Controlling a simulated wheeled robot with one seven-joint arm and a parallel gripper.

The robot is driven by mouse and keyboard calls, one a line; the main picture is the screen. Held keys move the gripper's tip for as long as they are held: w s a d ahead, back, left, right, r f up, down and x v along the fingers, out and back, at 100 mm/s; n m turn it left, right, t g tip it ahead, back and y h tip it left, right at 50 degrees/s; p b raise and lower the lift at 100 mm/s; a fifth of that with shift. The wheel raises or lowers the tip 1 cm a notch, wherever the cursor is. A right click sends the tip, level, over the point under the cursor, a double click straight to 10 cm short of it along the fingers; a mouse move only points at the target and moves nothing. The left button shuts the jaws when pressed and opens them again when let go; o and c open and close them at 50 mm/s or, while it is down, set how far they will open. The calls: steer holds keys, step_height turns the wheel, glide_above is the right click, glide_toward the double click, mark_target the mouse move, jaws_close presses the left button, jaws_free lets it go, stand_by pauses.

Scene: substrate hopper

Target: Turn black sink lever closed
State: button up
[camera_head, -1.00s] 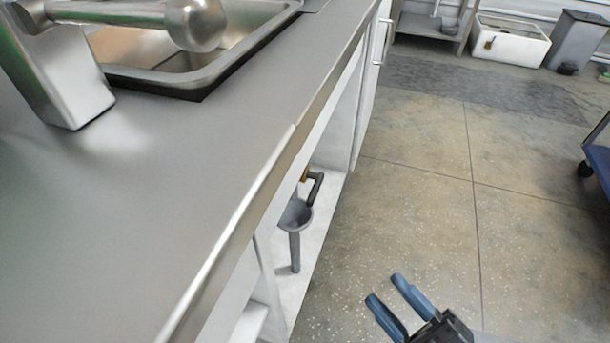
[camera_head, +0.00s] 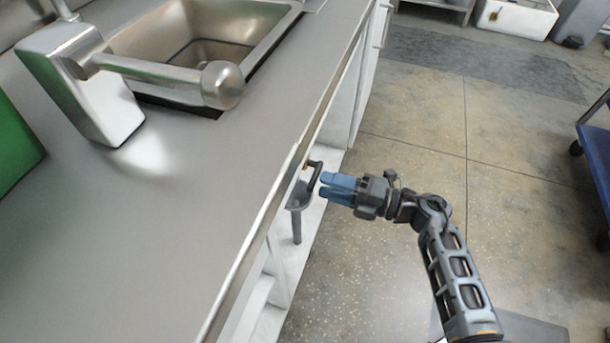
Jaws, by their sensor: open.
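The black lever (camera_head: 316,174) sticks out below the counter's front edge, beside a small brass-coloured fitting and above a grey funnel with a pipe (camera_head: 297,222). My gripper (camera_head: 322,188) has blue fingers and points left at the lever from the aisle side. The fingertips are at or very close to the lever's outer end; I cannot tell whether they touch it. The fingers are open, though they overlap in this view and the gap is hard to see. The inner part of the lever is partly hidden by the counter edge.
The grey counter (camera_head: 190,220) with a metal sink (camera_head: 205,50) and large faucet (camera_head: 165,75) fills the left. White open shelving (camera_head: 285,265) lies beneath it. The floor (camera_head: 400,130) is clear to the right. A blue cart (camera_head: 598,150) stands at the right edge.

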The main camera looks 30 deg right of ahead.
mark_target(316, 182)
steer(key=shift+b+x, duration=0.35)
steer(key=shift+x, duration=2.75)
jaws_close()
steer(key=shift+f, duration=0.1)
